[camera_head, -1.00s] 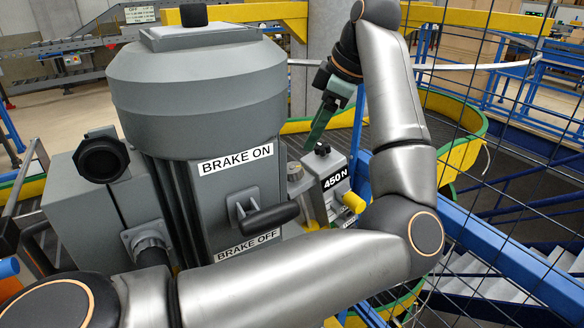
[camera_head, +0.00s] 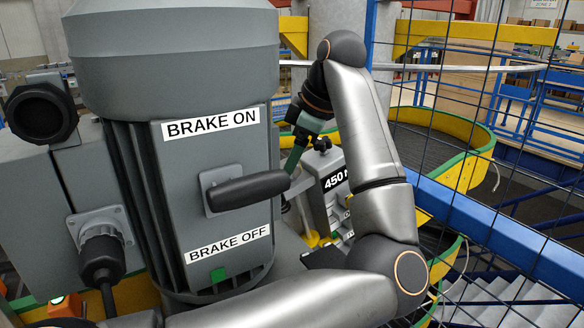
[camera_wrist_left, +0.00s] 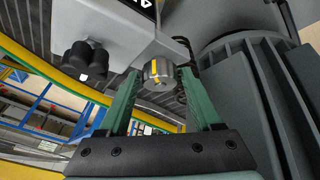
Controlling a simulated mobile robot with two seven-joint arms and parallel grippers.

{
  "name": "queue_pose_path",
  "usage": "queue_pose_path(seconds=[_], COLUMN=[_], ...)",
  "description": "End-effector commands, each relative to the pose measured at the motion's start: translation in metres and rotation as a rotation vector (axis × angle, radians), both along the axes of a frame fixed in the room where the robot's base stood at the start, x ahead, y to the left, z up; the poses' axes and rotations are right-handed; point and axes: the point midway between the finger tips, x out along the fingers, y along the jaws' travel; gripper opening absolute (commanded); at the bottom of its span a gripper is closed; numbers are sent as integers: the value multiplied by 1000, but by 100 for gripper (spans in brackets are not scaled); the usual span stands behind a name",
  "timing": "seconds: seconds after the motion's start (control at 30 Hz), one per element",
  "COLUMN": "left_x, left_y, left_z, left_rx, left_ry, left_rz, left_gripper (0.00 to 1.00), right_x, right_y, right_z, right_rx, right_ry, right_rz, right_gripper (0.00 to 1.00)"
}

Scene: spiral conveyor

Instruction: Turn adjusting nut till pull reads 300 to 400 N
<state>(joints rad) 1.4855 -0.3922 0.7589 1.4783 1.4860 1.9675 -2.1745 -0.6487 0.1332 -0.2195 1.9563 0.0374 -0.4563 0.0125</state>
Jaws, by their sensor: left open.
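The grey pull gauge housing (camera_head: 329,165) stands right of the motor, and its label reads 450 N (camera_head: 335,180). In the left wrist view a round metal nut (camera_wrist_left: 157,72) with a yellow mark sits at the end of the housing (camera_wrist_left: 120,30). My left gripper (camera_wrist_left: 160,82) is open, with one green finger on each side of the nut. Whether the fingers touch it I cannot tell. In the head view my left gripper (camera_head: 295,152) reaches down between motor and gauge. The nut is not clearly visible there. My right gripper is out of view.
The big grey motor (camera_head: 180,60) bears BRAKE ON and BRAKE OFF labels and a black brake lever (camera_head: 249,190) close to my gripper. A black knob (camera_head: 322,144) tops the gauge. A blue rail (camera_head: 480,225) and wire mesh close off the right side.

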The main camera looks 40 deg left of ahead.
Motion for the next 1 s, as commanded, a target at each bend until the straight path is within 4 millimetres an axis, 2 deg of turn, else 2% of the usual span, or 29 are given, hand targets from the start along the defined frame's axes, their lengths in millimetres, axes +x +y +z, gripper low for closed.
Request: queue_pose_path(seconds=[0.23, 0.8, 1.0], left_x=[0, 0, 0], left_y=[0, 0, 1], left_z=[0, 0, 3], left_rx=[0, 0, -8], left_ry=[0, 0, 4], left_rz=[1, 1, 29], left_gripper=[66, 2, 0], right_x=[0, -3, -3], right_y=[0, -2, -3], right_z=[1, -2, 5], right_rx=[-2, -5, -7], right_ry=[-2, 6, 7], right_rz=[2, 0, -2], right_gripper=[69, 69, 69])
